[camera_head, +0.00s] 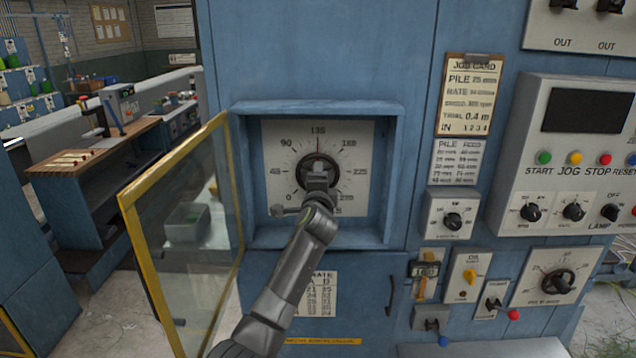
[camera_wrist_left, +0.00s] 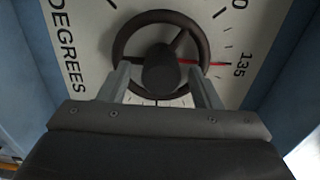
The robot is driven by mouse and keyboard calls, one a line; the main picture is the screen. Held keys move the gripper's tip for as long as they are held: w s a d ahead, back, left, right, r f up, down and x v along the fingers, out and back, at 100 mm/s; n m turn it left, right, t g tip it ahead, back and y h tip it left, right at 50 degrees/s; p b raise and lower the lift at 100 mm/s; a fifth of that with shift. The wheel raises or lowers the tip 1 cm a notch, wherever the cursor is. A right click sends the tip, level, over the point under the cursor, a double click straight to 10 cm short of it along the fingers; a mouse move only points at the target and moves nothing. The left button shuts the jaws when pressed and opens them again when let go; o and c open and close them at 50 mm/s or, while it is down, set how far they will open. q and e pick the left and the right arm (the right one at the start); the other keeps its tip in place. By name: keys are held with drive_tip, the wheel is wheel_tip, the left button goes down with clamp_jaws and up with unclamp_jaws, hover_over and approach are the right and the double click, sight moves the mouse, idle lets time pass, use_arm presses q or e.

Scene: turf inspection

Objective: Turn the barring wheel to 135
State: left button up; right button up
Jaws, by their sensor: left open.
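The barring wheel (camera_head: 318,158) is a dark spoked wheel on a pale dial plate (camera_head: 273,150) marked in degrees, inside a blue recess. A red pointer line shows at the wheel and points up at about the 135 mark in the head view. In the left wrist view the wheel's hub (camera_wrist_left: 160,70) is central, and the red line points right toward the 135 label (camera_wrist_left: 240,66). My left gripper (camera_head: 317,180) is in front of the wheel. Its two fingers (camera_wrist_left: 159,80) are apart, one on each side of the hub; contact is unclear. My right gripper is out of view.
A yellow-framed glass door (camera_head: 180,235) stands open left of the recess (camera_head: 320,108). To the right are a job card (camera_head: 468,95), a control box (camera_head: 570,155) with coloured buttons, and several knobs and switches. A workbench (camera_head: 85,150) stands far left.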

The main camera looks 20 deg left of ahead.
use_arm(q)
drive_tip(key=shift+s, duration=0.1)
drive_tip(key=b+v, duration=0.5)
drive_tip(key=v, duration=1.2)
drive_tip(key=shift+s+r, duration=0.1)
